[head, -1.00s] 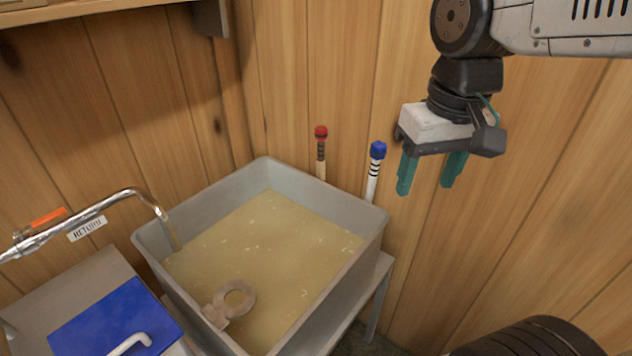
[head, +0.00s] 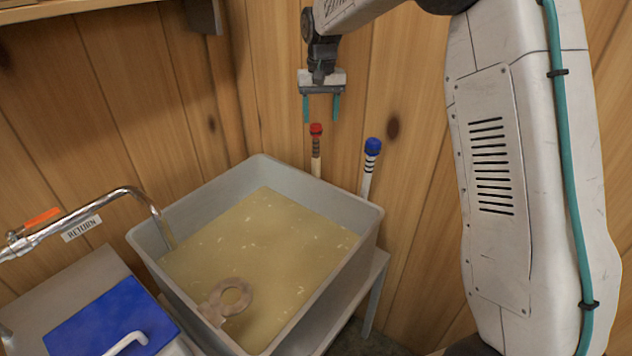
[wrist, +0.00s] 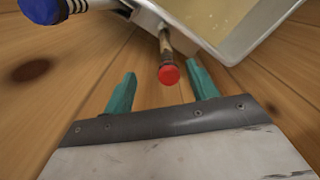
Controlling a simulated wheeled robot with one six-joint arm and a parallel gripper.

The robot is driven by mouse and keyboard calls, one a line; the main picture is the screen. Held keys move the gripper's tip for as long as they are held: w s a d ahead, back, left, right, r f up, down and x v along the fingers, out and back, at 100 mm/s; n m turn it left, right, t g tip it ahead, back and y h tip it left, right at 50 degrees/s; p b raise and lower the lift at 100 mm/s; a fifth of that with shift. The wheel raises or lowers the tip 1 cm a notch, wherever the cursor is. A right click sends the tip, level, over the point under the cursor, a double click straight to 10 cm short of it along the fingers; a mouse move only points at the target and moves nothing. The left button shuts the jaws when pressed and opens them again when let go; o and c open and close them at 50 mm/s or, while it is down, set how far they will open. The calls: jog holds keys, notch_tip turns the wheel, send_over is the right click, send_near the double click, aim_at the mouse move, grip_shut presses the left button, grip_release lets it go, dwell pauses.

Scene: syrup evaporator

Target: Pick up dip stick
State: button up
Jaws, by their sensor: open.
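Two upright sticks stand behind the grey vat (head: 335,200). One has a red cap (head: 316,129), dark bands and a pale wooden shaft. The other has a blue cap (head: 372,146) and a white shaft with dark bands. I cannot tell which is the dip stick. My gripper (head: 321,112) is open and empty, pointing down just above the red cap. In the wrist view, the red cap (wrist: 169,75) shows between and beyond the teal fingers, with no contact visible. The blue cap (wrist: 42,10) is at the upper left. The lower shafts are hidden behind the vat.
A blue lid (head: 112,322) is at lower left. Wooden walls (head: 110,100) stand close behind.

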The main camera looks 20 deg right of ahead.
aim_at(316, 156)
jog(key=w+f, duration=0.3)
jog(key=shift+a+f, duration=0.1)
jog(key=shift+a, duration=0.1)
notch_tip(316, 156, down, 8)
jog(key=shift+w+r, duration=0.1)
jog(key=shift+r, duration=0.1)
grip_shut()
